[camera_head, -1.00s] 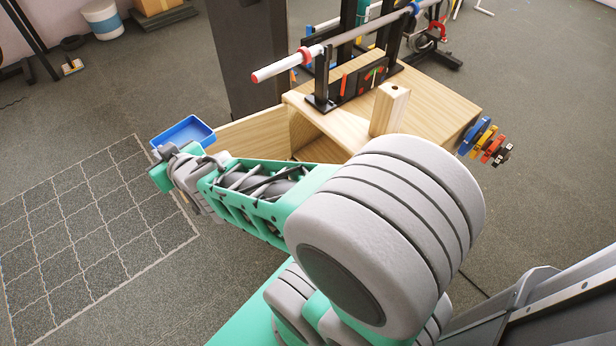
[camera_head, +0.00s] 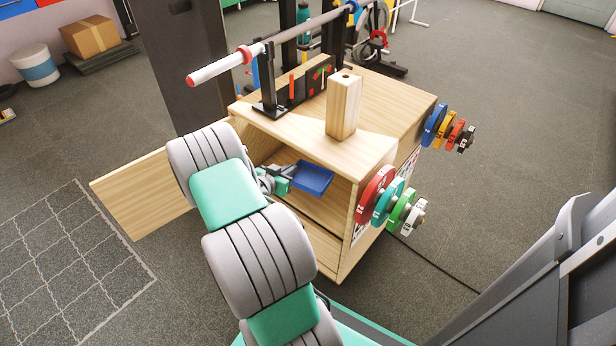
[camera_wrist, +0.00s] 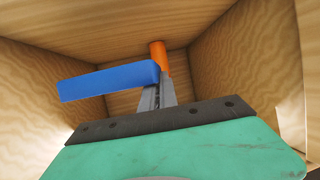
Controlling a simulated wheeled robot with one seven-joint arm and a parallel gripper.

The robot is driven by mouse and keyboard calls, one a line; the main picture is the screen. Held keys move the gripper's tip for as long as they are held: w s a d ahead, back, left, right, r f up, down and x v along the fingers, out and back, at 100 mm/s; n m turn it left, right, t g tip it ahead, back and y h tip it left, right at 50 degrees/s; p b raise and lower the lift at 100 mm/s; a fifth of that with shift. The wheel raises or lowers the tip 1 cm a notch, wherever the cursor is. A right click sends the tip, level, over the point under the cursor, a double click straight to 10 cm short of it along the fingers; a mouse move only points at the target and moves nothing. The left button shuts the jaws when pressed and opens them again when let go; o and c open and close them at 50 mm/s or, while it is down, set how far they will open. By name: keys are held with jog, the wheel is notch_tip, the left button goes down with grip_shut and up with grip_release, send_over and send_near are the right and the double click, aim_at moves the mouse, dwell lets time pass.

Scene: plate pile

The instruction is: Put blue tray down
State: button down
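The blue tray (camera_head: 312,178) is inside the upper compartment of the wooden cabinet (camera_head: 385,95), near its open front. My gripper (camera_head: 290,180) reaches in from the left and is at the tray's left edge. In the wrist view the tray (camera_wrist: 108,82) appears side-on, with its right end at the fingers of my gripper (camera_wrist: 158,92), which look closed on it. The tray looks held above the compartment floor. The far fingertip is partly hidden by the tray.
An orange cylinder (camera_wrist: 159,58) shows behind the fingers. The cabinet door (camera_head: 140,195) stands open at left. Coloured weight plates (camera_head: 385,200) hang on the cabinet's right side. A wooden block (camera_head: 343,105) and a barbell rack (camera_head: 290,90) stand on top.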

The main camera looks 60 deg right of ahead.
aim_at(312, 175)
jog(key=s+d, duration=0.1)
jog(key=s, duration=0.1)
jog(key=s+d+f+m+g, duration=0.2)
jog(key=s, duration=0.1)
jog(key=shift+s+f, duration=0.2)
jog(key=shift+s, duration=0.1)
jog(key=shift+f+b, duration=2.25)
jog(key=shift+f, duration=1.1)
jog(key=shift+f+b, duration=0.55)
jog(key=c, duration=2.1)
grip_release()
jog(key=o, duration=0.5)
jog(key=shift+o, duration=0.2)
jog(key=shift+a, duration=0.1)
